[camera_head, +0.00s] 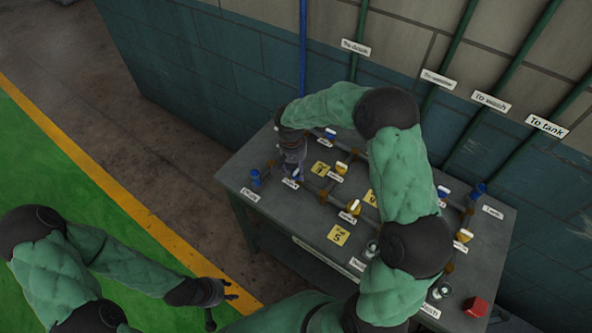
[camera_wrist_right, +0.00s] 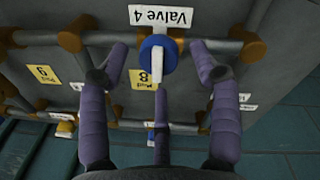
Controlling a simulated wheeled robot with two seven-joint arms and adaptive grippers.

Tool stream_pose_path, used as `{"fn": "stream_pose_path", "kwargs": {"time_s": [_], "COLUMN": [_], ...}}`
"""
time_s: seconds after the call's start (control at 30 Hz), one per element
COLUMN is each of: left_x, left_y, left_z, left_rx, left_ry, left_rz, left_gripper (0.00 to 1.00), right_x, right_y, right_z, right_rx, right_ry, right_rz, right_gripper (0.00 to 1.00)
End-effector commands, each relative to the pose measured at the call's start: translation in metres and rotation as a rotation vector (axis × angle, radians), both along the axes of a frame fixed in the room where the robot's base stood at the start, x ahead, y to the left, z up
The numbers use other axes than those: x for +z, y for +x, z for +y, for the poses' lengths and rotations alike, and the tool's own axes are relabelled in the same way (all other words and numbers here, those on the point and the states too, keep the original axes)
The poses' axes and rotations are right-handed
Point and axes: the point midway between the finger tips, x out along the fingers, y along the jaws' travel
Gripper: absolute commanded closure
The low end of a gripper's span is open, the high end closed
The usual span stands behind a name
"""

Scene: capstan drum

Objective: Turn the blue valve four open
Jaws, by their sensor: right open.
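The blue valve four is a round blue knob with a white bar on its face, on a pipe. In the right wrist view the knob (camera_wrist_right: 158,55) sits just below the white "Valve 4" label (camera_wrist_right: 160,16). My right gripper (camera_wrist_right: 160,68) is open, its purple fingers spread to both sides of the knob with a third finger below; I see no clear contact. In the head view the right gripper (camera_head: 294,160) hangs over the knob and hides most of it. My left gripper (camera_head: 222,301) is open and empty, low and away from the table.
The grey table (camera_head: 236,172) carries pipes, other valves with blue or yellow knobs and yellow tags. A red block (camera_head: 476,306) lies at its right front. My right arm hides the table's middle. A wall with vertical pipes stands behind. Green floor (camera_head: 130,235) lies left.

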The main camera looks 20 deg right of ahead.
Motion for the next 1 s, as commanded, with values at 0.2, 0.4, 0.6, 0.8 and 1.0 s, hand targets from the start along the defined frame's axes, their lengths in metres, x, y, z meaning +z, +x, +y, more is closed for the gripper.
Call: {"fn": "stream_pose_path", "kwargs": {"time_s": [0.2,0.4,0.6,0.8,1.0], "left_x": [-0.0017,-0.0016,-0.0016,-0.0017,-0.0016], "left_y": [0.0000,0.0000,0.0000,0.0000,0.0000], "left_z": [0.0000,0.0000,0.0001,0.0000,0.0001], "left_rx": [0.000,0.000,0.000,0.000,0.000], "left_ry": [0.000,0.000,0.000,0.000,0.000], "left_rz": [0.000,0.000,0.000,0.000,0.000], "left_gripper": [0.60,0.60,0.60,0.60,0.60], "right_x": [-0.0135,-0.0140,-0.0138,-0.0135,-0.0131], "right_y": [-0.0005,-0.0005,-0.0004,0.0002,0.0008], "right_z": [-0.0009,-0.0010,-0.0010,-0.0012,-0.0014], "right_rx": [-0.001,-0.001,-0.001,-0.001,0.010], "right_ry": [0.001,0.001,0.001,0.000,0.000], "right_rz": [-0.001,-0.001,-0.001,-0.002,-0.005], "right_gripper": [0.37,0.37,0.73,0.93,0.93]}}
